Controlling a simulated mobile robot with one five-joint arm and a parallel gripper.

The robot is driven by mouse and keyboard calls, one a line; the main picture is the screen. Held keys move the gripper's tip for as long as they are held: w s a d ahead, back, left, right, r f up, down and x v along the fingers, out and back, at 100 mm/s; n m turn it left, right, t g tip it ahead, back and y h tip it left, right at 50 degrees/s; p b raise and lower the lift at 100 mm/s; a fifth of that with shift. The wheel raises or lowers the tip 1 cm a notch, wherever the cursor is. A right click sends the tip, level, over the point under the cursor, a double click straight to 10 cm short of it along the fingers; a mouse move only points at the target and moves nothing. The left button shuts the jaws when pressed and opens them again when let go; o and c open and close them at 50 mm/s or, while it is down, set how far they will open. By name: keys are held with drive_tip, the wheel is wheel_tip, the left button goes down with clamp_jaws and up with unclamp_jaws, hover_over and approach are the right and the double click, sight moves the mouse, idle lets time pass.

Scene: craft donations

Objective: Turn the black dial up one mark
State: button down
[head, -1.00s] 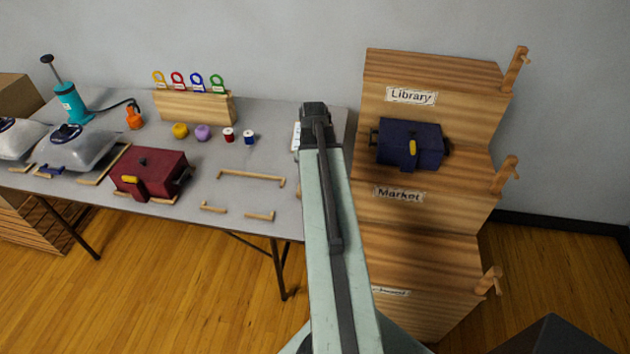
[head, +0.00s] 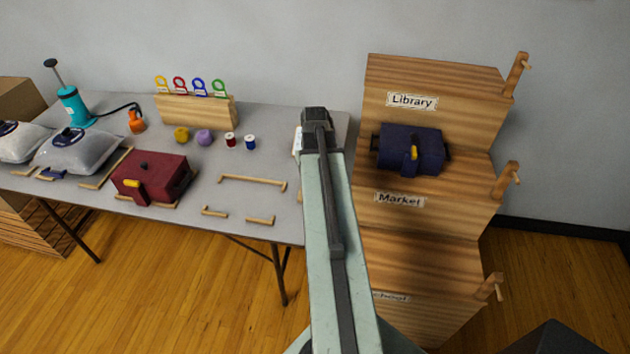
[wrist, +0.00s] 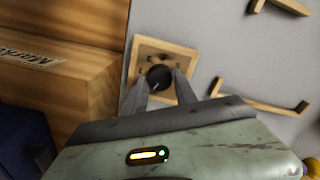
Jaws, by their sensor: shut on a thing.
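The black dial (wrist: 158,76) shows in the wrist view, set on a square light-wood plate (wrist: 148,48) on the grey table. A small pale mark shows on the dial's face. My gripper (wrist: 160,79) is shut on the dial, with one finger on each side of it. The dial's scale marks are too small or hidden to read. In the head view my arm hides the dial and the fingertips.
Wooden brackets (wrist: 262,106) lie beside the dial on the table. The stepped wooden shelf (head: 440,80) stands close on the right, with a navy bag (head: 425,150) on it. A dark red bag (head: 160,172) and several spools are further left.

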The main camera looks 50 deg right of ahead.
drive_tip(key=m, duration=0.5)
drive_tip(key=shift+a, duration=0.15)
idle(0.4)
drive_tip(key=c, duration=1)
unclamp_jaws()
drive_tip(key=shift+o, duration=0.2)
drive_tip(key=shift+r, duration=0.2)
wheel_tip(320, 180, up, 8)
drive_tip(key=p, duration=0.8)
drive_tip(key=shift+f, duration=0.3)
